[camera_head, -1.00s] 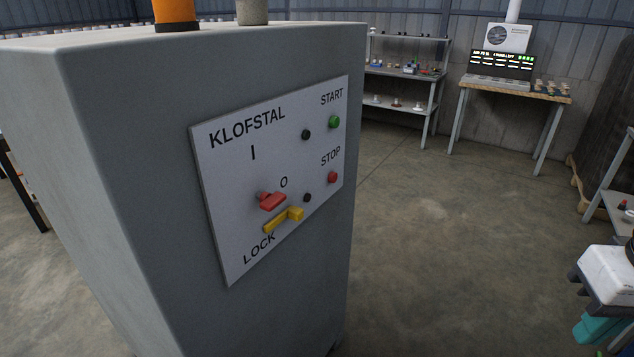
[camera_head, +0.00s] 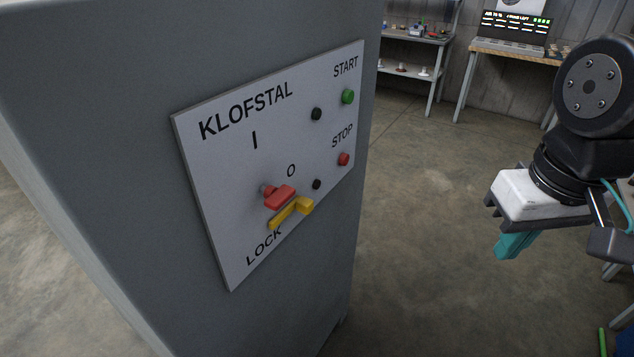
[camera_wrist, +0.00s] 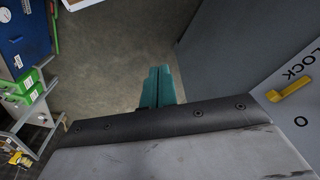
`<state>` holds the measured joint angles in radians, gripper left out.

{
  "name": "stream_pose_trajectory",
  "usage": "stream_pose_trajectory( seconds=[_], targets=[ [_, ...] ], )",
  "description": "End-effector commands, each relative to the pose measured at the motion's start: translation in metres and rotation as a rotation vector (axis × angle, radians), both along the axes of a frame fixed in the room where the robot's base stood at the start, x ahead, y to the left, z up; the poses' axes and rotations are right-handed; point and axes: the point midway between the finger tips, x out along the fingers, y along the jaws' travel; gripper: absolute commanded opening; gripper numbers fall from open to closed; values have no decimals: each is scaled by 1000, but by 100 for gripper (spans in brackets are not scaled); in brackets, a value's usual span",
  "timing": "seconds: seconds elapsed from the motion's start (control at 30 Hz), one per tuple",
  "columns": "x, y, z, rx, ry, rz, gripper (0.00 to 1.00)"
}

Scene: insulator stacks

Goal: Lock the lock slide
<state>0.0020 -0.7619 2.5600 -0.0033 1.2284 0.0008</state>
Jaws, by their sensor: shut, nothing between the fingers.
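The lock slide is a yellow bar with a raised knob (camera_head: 291,212), low on the white KLOFSTAL panel (camera_head: 225,190) just above the word LOCK. Its knob end points right, below the O mark. A red rotary handle (camera_head: 279,196) sits directly above it, turned toward O. The slide also shows at the right edge of the wrist view (camera_wrist: 290,90). My gripper (camera_head: 508,250) has teal fingers and hangs to the right of the cabinet, well apart from the panel. In the wrist view its fingers (camera_wrist: 158,84) are together and empty.
The panel also has a green START button (camera_head: 347,96) and a red STOP button (camera_head: 343,159). The grey cabinet (camera_head: 110,200) fills the left. Open concrete floor (camera_head: 420,220) lies between cabinet and arm. Shelves (camera_head: 420,38) and a wooden table (camera_head: 515,48) stand at the back.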

Motion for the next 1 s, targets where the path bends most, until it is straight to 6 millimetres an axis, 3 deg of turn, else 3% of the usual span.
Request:
stream_pose_trajectory(
  seconds=[0.17,0.27,0.5,0.7,0.83,1.0],
  targets=[
    [12,8,5,28,20,58,0],
    [34,22,13,80,49,167,0],
    [125,72,31,306,77,561,0],
    [200,108,29,482,11,838,0],
    [232,123,24,553,-40,950,0],
    [250,132,21,591,-78,1014,0]
  ],
)
